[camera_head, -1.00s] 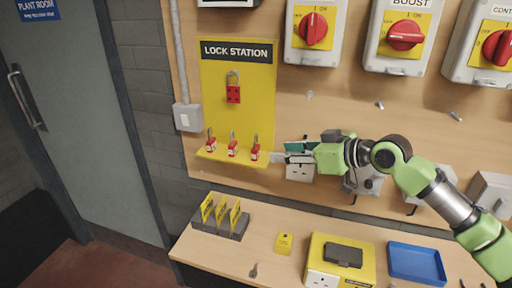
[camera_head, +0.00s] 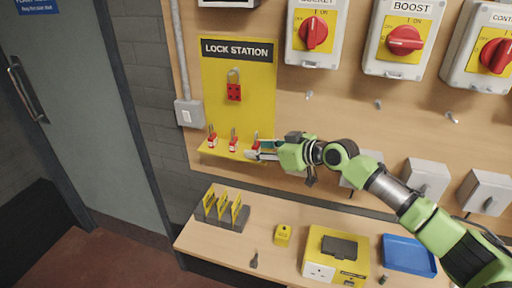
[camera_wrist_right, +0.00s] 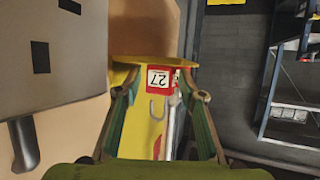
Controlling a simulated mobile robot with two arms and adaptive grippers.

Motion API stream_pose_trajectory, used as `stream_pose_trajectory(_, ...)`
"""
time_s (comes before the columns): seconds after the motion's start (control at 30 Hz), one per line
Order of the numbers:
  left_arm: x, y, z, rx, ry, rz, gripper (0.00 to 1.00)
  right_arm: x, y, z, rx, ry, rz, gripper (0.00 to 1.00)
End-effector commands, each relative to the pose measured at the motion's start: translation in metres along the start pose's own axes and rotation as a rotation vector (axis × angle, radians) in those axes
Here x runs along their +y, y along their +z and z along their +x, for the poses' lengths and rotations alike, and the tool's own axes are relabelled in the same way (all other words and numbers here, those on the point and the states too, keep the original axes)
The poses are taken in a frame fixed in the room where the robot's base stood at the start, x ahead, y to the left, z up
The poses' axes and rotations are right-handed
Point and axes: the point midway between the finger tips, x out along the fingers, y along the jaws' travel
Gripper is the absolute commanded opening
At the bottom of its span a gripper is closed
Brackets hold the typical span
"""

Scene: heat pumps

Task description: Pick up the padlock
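Three red padlocks stand in a row on the yellow ledge of the lock station: the left one (camera_head: 212,142), the middle one (camera_head: 233,145) and the right one (camera_head: 256,144). My right gripper (camera_head: 258,150) is at the right padlock, coming from the right. In the right wrist view that padlock (camera_wrist_right: 160,80), labelled 27, shows between the tips of my open fingers (camera_wrist_right: 158,92). I cannot tell whether a finger touches it. A metal shackle shape shows below its body there. My left gripper is not in view.
The yellow lock station board (camera_head: 262,95) holds a red hasp (camera_head: 233,91) above the ledge. Grey switch boxes with red knobs line the wall above. The bench below carries yellow tags (camera_head: 222,206), a yellow box (camera_head: 320,268) and a blue tray (camera_head: 408,256).

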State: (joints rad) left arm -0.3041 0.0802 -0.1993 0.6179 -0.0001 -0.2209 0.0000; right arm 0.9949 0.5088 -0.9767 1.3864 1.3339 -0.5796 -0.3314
Motion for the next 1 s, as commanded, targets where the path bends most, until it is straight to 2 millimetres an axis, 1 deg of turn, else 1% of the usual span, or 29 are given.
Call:
stream_pose_trajectory(0.03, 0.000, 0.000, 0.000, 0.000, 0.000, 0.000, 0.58, 0.000, 0.000, 0.000, 0.000, 0.000, 0.000, 0.37)
stream_pose_trajectory(0.07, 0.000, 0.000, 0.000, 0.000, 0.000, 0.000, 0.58, 0.000, 0.000, 0.000, 0.000, 0.000, 0.000, 0.29)
stream_pose_trajectory(0.1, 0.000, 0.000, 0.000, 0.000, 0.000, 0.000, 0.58, 0.000, 0.000, 0.000, 0.000, 0.000, 0.000, 0.19)
stream_pose_trajectory(0.13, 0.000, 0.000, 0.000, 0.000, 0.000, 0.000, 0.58, 0.000, 0.000, 0.000, 0.000, 0.000, 0.000, 0.11)
stream_pose_trajectory(0.17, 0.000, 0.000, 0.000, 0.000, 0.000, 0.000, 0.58, 0.000, 0.000, 0.000, 0.000, 0.000, 0.000, 0.06)
stream_pose_trajectory(0.53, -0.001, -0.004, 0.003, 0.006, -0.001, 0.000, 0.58, 0.000, -0.002, -0.001, 0.001, 0.000, -0.002, 0.06)
stream_pose_trajectory(0.67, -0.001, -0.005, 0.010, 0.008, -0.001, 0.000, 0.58, 0.000, -0.009, -0.003, 0.003, 0.000, -0.004, 0.06)
stream_pose_trajectory(0.77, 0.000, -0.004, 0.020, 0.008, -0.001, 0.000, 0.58, 0.000, -0.019, -0.007, 0.005, 0.000, -0.003, 0.06)
stream_pose_trajectory(0.83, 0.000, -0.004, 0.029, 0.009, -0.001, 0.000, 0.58, -0.001, -0.029, -0.012, 0.006, 0.000, -0.005, 0.06)
stream_pose_trajectory(0.87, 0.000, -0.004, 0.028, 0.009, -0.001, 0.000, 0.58, -0.002, -0.032, -0.019, 0.004, 0.000, -0.006, 0.06)
stream_pose_trajectory(1.0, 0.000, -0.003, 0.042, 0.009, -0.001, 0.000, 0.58, -0.012, -0.050, -0.053, 0.006, 0.002, -0.009, 0.06)
